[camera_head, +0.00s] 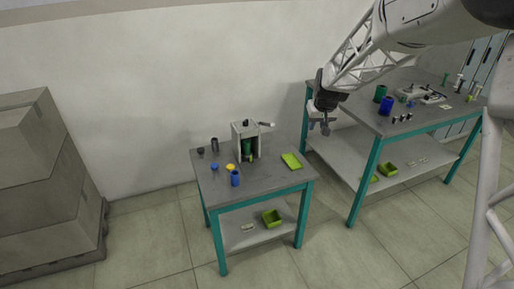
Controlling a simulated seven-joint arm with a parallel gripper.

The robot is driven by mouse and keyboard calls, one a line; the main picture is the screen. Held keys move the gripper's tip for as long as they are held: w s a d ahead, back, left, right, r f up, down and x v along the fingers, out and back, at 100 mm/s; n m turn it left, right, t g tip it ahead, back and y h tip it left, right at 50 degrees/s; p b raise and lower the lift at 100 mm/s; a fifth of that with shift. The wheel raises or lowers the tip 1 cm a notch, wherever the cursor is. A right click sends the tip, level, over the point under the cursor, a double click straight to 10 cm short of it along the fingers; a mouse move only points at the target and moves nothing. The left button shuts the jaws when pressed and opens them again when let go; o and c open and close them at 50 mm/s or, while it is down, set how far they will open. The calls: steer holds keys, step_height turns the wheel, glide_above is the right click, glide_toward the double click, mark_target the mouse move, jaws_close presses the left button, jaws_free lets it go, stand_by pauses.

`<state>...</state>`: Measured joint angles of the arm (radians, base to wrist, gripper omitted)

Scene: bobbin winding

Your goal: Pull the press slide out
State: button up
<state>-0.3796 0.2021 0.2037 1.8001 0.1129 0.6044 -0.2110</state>
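The press (239,131) is a small light grey frame with a dark knob on top and a pale handle (266,124) sticking out to the right. It stands upright at the back of the small grey table (262,178). A green part shows inside its opening, low down; the slide itself is too small to tell apart. My gripper (320,128) hangs in the air to the right of the press, between the two tables and well apart from it. Its dark fingers look spread, with nothing between them.
Blue (235,178), yellow and dark small parts stand left and in front of the press. A lime green tray (291,160) lies to its right. A larger table (425,115) with cups and tools stands at right. Cardboard boxes (40,160) are stacked at left.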

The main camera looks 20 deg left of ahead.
steer(key=w+a+f+n, duration=0.1)
steer(key=w+a+f, duration=0.3)
steer(key=a+f, duration=0.25)
steer(key=w+a+f+n, duration=0.1)
steer(key=w+a+f, duration=0.2)
steer(key=a+f, duration=0.35)
steer(key=n+y, duration=0.1)
glide_toward(251, 158)
steer(key=f, duration=0.1)
steer(key=shift+w+a+f, duration=0.1)
steer(key=shift+w, duration=0.1)
steer(key=shift+f, duration=0.15)
steer(key=shift+x, duration=3.75)
steer(key=shift+w, duration=0.1)
steer(key=shift+c, duration=0.3)
steer(key=c, duration=0.5)
steer(key=shift+o, duration=0.2)
